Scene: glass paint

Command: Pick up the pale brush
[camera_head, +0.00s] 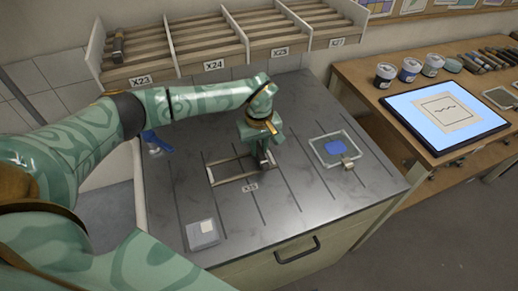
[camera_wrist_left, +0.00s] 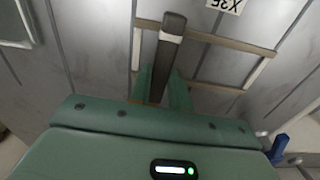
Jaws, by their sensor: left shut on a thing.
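My left gripper (camera_head: 262,143) points down over the grey worktop. In the left wrist view its fingers (camera_wrist_left: 165,92) are shut on a flat brush (camera_wrist_left: 168,45), which has a dark end, a white band and a brownish-grey length running between the fingers. In the head view only a small part of the brush (camera_head: 264,166) shows below the fingers, by the right end of a low wooden frame (camera_head: 213,175). I cannot tell whether the brush touches the frame. The frame also shows in the left wrist view (camera_wrist_left: 225,40). My right gripper is out of view.
A glass tray (camera_head: 318,153) with a blue patch stands to the right. A small grey block (camera_head: 202,236) lies near the front left; a blue item (camera_head: 152,138) is behind left. Slotted racks (camera_head: 205,48) line the back. A side table holds a lit tablet (camera_head: 446,108) and jars (camera_head: 410,70).

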